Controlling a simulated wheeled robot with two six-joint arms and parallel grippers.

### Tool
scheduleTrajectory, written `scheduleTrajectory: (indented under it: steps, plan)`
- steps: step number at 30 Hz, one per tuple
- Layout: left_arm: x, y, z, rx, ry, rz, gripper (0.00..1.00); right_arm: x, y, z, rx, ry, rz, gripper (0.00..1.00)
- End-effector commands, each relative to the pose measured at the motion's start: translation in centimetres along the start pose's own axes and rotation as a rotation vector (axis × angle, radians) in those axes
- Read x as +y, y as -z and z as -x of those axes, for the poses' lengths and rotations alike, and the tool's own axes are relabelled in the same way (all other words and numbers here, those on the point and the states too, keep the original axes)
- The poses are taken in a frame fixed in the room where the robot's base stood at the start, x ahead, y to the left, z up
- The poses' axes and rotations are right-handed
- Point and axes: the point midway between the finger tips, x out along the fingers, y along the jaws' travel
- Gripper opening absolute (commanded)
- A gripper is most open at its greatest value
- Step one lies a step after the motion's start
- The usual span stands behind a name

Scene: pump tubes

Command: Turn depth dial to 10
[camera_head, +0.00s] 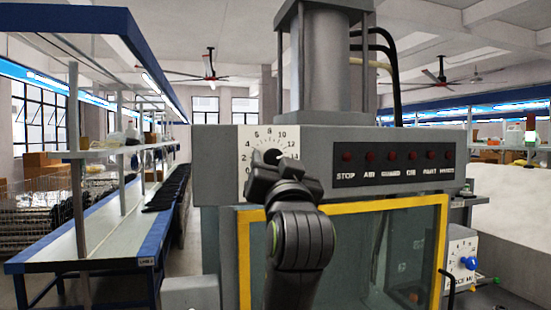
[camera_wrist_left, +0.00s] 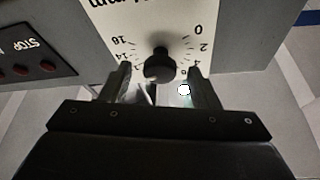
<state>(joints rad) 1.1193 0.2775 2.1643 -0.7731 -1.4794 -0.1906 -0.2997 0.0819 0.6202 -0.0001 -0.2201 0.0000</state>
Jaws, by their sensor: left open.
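The depth dial's round black knob (camera_head: 272,157) sits on a white scale plate (camera_head: 258,143) numbered in steps around it, on the front of the grey machine. My left gripper (camera_head: 273,166) is right in front of the knob in the head view and hides the lower part of the dial. In the wrist view, which shows the plate upside down, the knob (camera_wrist_left: 160,66) lies between the two open fingertips of the left gripper (camera_wrist_left: 159,74), with a gap on each side. I cannot tell which number the knob points to. My right gripper is not in view.
A dark panel with a row of red buttons (camera_head: 392,158) is right of the dial. Below is a yellow-framed window (camera_head: 340,206). A blue knob (camera_head: 468,263) is on a smaller box at right. A long workbench (camera_head: 115,232) stands at left.

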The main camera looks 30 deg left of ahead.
Motion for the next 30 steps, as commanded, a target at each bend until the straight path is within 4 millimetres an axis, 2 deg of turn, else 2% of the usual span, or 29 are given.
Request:
scheduleTrajectory:
  steps: [10,20,30]
  plan:
    - [0.00,-0.02,-0.35,0.000,0.000,0.001,0.56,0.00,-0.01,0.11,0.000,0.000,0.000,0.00]
    - [0.00,-0.01,-0.33,0.001,0.000,0.001,0.14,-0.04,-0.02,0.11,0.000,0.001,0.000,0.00]
    - [0.13,-0.13,-0.28,0.000,0.019,0.046,0.12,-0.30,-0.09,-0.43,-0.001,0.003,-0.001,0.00]
